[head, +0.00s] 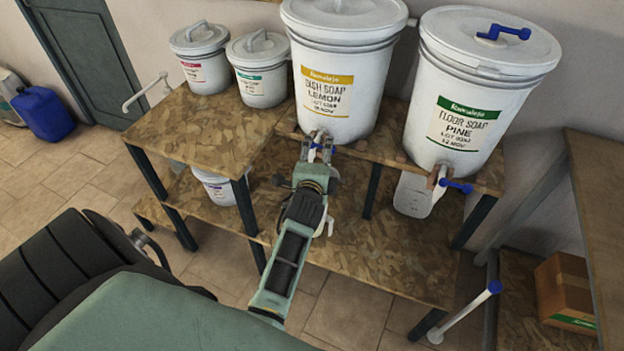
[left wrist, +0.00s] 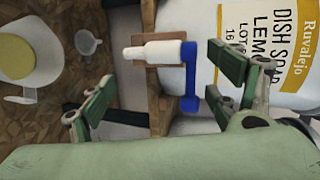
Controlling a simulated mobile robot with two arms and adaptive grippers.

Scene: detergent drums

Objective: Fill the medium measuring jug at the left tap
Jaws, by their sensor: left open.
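My left gripper (head: 318,155) is at the left tap, below the dish soap lemon drum (head: 336,95). In the left wrist view, its fingers (left wrist: 165,85) are open and apart, with the tap's blue handle (left wrist: 190,76) in the gap between them. The tap's white spout (left wrist: 150,52) points down, toward the left of that view. In the head view my arm hides most of this jug. I see no clear stream. My right gripper is out of view.
Two smaller tubs stand on the left shelf (head: 200,130). A white tub (head: 217,188) is below. A box (head: 565,290) sits at right.

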